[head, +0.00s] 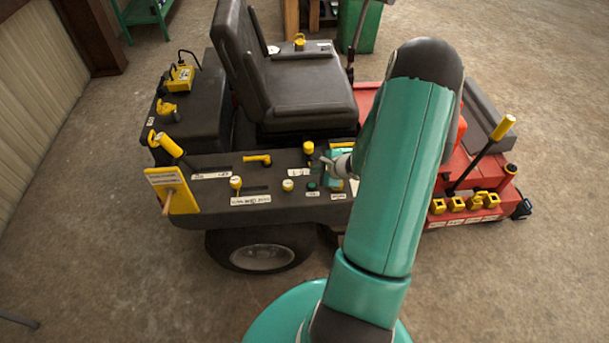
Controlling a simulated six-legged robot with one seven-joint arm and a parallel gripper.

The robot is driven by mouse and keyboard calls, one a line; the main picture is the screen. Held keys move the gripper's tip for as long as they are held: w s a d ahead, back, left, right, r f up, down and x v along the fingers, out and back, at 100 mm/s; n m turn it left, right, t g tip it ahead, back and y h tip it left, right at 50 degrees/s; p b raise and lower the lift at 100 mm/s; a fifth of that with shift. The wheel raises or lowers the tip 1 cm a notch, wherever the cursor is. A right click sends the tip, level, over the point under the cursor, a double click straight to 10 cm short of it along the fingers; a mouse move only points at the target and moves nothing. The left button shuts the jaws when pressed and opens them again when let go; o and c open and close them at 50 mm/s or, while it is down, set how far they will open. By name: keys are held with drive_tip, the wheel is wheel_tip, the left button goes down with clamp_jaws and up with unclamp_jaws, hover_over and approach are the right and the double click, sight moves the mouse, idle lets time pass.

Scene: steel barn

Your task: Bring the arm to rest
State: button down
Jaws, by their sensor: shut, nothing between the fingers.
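My teal arm rises from the bottom of the head view and bends over at a dark elbow at the upper right. It reaches out over the side panel (220,206) of a ride-on mower. My gripper (324,164) shows only in part, small and grey, just left of my forearm and above the panel's right end. It is shut with nothing seen in it. It is close to a yellow-topped control and a dark green knob (312,186); whether it touches either, I cannot tell.
The mower has a black seat (305,98), a red deck (470,178) and a yellow-handled lever (488,145). Yellow knobs and levers stand up along the panel. A yellow sign plate (172,190) projects at its left end.

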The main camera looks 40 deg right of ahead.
drive_tip(key=w+a+r+n+g+y, duration=0.2)
drive_tip(key=a+r+n+g+y, duration=0.15)
drive_tip(key=a+r+n, duration=1.45)
drive_tip(key=s+a+r+n+h, duration=0.2)
drive_tip(key=s+a+r+n, duration=0.1)
drive_tip(key=s+a+r, duration=0.3)
drive_tip(key=s+a+r+n+h, duration=0.2)
drive_tip(key=s+a+r+n, duration=0.2)
drive_tip(key=s+a+r, duration=0.3)
drive_tip(key=s+r, duration=0.4)
drive_tip(key=r, duration=0.1)
drive_tip(key=shift+a+r+n+h, duration=0.2)
drive_tip(key=shift+a+n+h, duration=0.05)
drive_tip(key=shift+n+h, duration=0.1)
